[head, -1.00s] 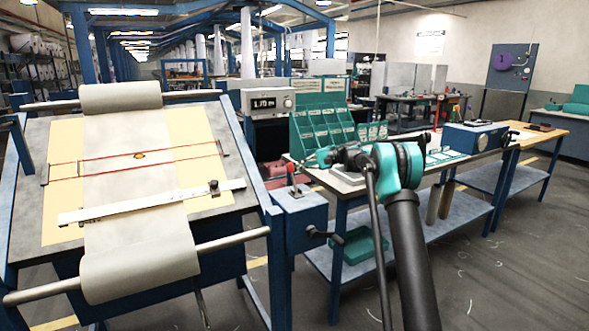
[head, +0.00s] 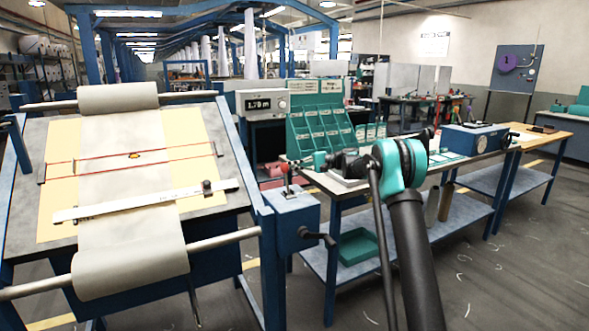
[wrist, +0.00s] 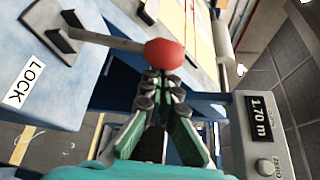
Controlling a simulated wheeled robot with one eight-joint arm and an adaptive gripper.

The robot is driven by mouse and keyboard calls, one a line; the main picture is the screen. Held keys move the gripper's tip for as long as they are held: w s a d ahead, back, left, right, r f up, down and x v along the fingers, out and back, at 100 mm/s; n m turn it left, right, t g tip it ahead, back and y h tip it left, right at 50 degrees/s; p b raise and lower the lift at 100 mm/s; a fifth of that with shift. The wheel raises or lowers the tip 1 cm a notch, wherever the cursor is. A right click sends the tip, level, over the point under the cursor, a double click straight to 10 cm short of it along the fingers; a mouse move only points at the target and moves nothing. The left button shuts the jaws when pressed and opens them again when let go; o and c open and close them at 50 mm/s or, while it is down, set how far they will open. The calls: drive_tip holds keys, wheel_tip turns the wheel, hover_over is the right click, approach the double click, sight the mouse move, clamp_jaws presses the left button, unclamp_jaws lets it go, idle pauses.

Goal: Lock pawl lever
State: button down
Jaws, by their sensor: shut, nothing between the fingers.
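The pawl lever is a grey stem (wrist: 105,41) with a red ball knob (wrist: 164,54), rising from a slotted plate (wrist: 62,35) on the blue box. The blue box (head: 293,222) stands at the right edge of the inclined loom table in the head view. A white LOCK label (wrist: 25,82) lies on the box top, at left in the wrist view. My gripper (wrist: 160,82) has its fingertips together, right at the knob's lower side; I cannot tell whether they touch it. Nothing is between the fingers. In the head view my gripper (head: 300,166) is small and partly merges with the lever top.
A crank handle (head: 319,238) sticks out of the box's right side. The inclined table (head: 225,200) with fabric and rollers is at left. A display (head: 264,103) reading 1.70 m stands behind the box. A workbench (head: 400,205) with teal racks is at right.

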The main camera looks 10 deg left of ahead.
drive_tip(key=s+d+n+y, duration=0.4)
drive_tip(key=s+n, duration=0.3)
drive_tip(key=shift+d+r+n+g, duration=0.15)
drive_tip(key=shift+d+n+g, duration=0.15)
drive_tip(key=shift+d+g, duration=0.1)
drive_tip(key=shift+s, duration=0.2)
idle(0.4)
